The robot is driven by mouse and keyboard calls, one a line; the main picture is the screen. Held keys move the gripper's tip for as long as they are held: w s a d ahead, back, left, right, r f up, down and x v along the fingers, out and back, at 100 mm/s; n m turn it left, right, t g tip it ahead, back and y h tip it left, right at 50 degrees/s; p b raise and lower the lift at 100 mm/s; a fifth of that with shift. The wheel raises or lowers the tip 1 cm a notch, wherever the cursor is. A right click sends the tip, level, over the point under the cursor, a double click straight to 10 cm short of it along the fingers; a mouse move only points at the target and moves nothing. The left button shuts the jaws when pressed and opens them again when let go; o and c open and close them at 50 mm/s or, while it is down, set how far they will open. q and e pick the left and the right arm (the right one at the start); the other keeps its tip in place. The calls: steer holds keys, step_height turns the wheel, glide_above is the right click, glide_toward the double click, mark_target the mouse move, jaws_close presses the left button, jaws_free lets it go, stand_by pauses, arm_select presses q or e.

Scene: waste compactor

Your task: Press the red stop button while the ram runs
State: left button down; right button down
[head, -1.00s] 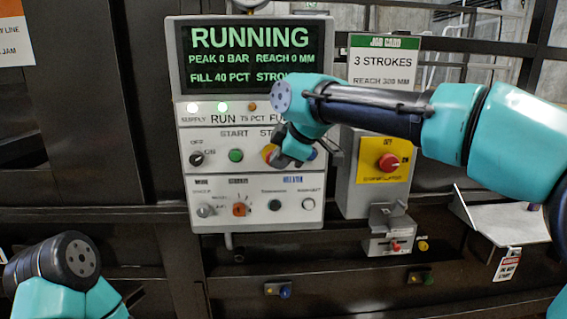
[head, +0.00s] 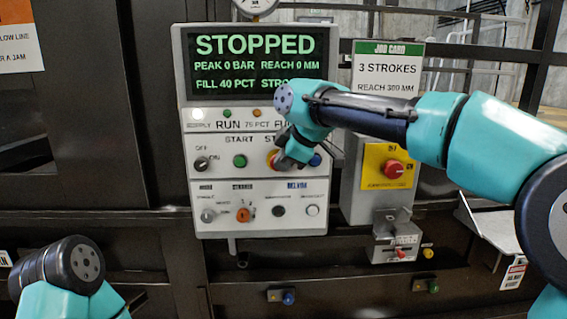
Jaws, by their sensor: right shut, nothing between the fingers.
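The control panel (head: 262,222) stands in the middle of the head view. Its screen (head: 240,62) reads STOPPED, with PEAK 0 BAR, REACH 0 MM and FILL 40 PCT. My right gripper is shut and empty at the button; exact contact is hidden. The green start button (head: 239,160) is left of it, and a blue button (head: 315,160) is to its right. My left arm is at the lower left; its gripper is not seen. The ram is not in view.
A white chute-like tray (head: 487,232) is at the right. Small coloured knobs sit below.

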steer(key=s+d+r, duration=0.4)
steer(key=s+r, duration=0.3)
steer(key=s, duration=0.1)
steer(key=shift+s+d+r, duration=0.15)
steer(key=shift+s+d, duration=0.1)
steer(key=shift+d, duration=0.1)
stand_by(0.4)
